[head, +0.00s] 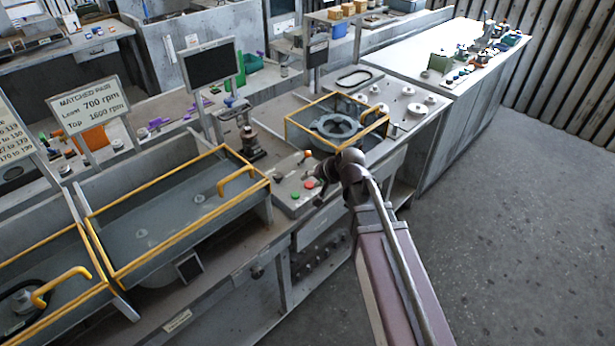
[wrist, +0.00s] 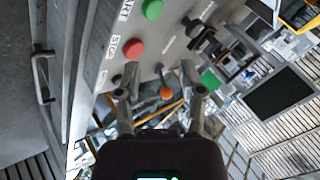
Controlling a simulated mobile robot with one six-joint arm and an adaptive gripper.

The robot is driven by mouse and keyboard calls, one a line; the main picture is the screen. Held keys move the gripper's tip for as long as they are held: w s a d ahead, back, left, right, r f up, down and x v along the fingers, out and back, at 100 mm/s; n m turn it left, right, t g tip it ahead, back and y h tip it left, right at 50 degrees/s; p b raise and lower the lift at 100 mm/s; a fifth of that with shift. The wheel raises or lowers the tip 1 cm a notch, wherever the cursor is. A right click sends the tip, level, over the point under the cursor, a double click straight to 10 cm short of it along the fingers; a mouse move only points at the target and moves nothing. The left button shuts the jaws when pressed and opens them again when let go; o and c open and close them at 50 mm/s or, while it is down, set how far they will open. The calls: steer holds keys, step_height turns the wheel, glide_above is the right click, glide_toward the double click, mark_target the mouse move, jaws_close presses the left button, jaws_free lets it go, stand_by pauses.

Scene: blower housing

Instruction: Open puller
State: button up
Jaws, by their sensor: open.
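I cannot tell for sure which part is the puller. A grey control box (head: 290,186) on the bench carries a green button (head: 295,195), a red button (head: 309,184) and a lever with an orange knob (head: 307,153). The wrist view shows the green button (wrist: 152,9), the red button (wrist: 133,47) marked STOP, and an orange knob (wrist: 166,92) that appears between the fingertips. My gripper (wrist: 164,92) is open and seems empty, close to the box; contact cannot be told. In the head view my gripper (head: 322,188) is small and dark, beside the box's right side.
A yellow-framed guard (head: 290,128) surrounds a round grey housing (head: 335,126) behind my wrist. A yellow-edged lid with a handle (head: 238,181) stands left. A dark screen (head: 209,65) rises behind. The floor on the right (head: 520,230) is clear.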

steer(key=s+d+f+g+h, duration=0.2)
steer(key=s+d, duration=0.5)
steer(key=d, duration=0.4)
steer(key=s+d+f+n+g+h, duration=0.1)
steer(key=s+d+f+g+h, duration=0.1)
steer(key=s+d, duration=0.5)
steer(key=d+g+h, duration=0.1)
steer(key=d+h, duration=0.1)
steer(key=d, duration=0.2)
steer(key=shift+f+h, duration=0.3)
